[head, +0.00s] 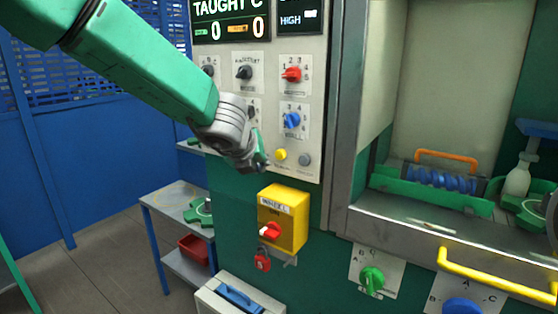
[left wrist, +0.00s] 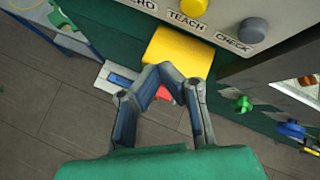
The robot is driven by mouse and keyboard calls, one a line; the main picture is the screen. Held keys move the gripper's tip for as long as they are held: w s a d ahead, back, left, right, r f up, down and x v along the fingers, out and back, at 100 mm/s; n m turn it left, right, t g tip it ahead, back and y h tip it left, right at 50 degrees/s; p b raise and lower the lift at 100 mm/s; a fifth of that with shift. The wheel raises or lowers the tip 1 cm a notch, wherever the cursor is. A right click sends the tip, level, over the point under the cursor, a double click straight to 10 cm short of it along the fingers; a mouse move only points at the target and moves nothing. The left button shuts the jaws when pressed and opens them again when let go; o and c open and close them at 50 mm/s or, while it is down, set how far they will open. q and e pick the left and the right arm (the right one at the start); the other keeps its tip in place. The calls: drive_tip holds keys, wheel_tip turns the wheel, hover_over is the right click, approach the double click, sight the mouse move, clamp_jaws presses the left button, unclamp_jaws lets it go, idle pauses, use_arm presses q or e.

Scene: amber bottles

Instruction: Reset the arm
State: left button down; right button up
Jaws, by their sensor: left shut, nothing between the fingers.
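My green left arm comes in from the upper left of the head view. Its left gripper (head: 262,163) is shut and empty, held in front of the control panel (head: 315,75), close to the yellow button (head: 281,154) and grey button (head: 305,159). In the left wrist view the fingertips (left wrist: 158,72) meet in front of the yellow box (left wrist: 180,52), partly covering it and its red switch (left wrist: 163,93). In the head view the yellow box (head: 286,215) with its red switch (head: 270,231) sits below the gripper. My right gripper is not in view.
A blue side table (head: 165,198) with a red bin (head: 195,248) stands at left. A red padlock (head: 263,260) hangs under the yellow box.

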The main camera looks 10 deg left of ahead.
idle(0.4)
use_arm(q)
drive_tip(key=s+a+f+m+g+y+b, duration=0.1)
drive_tip(key=s+a+f+m+b, duration=0.1)
drive_tip(key=s+f+m, duration=0.7)
drive_tip(key=s+a+f+m+g+y+b, duration=0.1)
drive_tip(key=s+a+f+m+g, duration=0.25)
drive_tip(key=f, duration=1.05)
drive_tip(key=s+a+f+m+y+b, duration=0.1)
drive_tip(key=s+a+f+m+b, duration=0.1)
drive_tip(key=s+f+m, duration=0.75)
drive_tip(key=s+f+m+g+h+b, duration=0.1)
drive_tip(key=s+f+m+g, duration=0.1)
drive_tip(key=s+f+m, duration=0.5)
drive_tip(key=s+f+m+g+h+b, duration=0.1)
drive_tip(key=s+f+m, duration=0.7)
drive_tip(key=s, duration=0.8)
drive_tip(key=m+g+b, duration=0.1)
drive_tip(key=m, duration=0.1)
drive_tip(key=shift+m+h, duration=0.3)
drive_tip(key=shift+m, duration=0.1)
drive_tip(key=shift+a, duration=0.1)
